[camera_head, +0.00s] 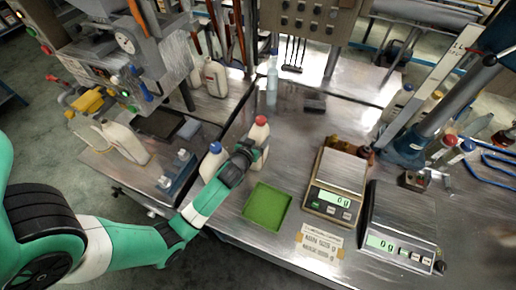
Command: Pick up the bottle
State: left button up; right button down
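My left arm reaches in from the left, and its dark gripper (247,150) is at the red-capped bottle (260,131). The bottle is off-white and upright on the steel table, and the gripper hides part of its lower body. The fingers look to be at or against the bottle's near side, but I cannot tell whether they are shut on it. A white bottle with a blue cap (212,160) stands just left of the gripper, partly beside my forearm. My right gripper is not in view.
A green tray (267,206) lies right of my wrist. Two scales, one beige (337,187) and one grey (400,225), stand further right. More bottles (216,78) stand behind, near the machine (130,50) at the left.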

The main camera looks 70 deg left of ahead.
pick_arm(q)
grip_shut()
jog(key=shift+r, duration=0.2)
jog(key=shift+r, duration=0.1)
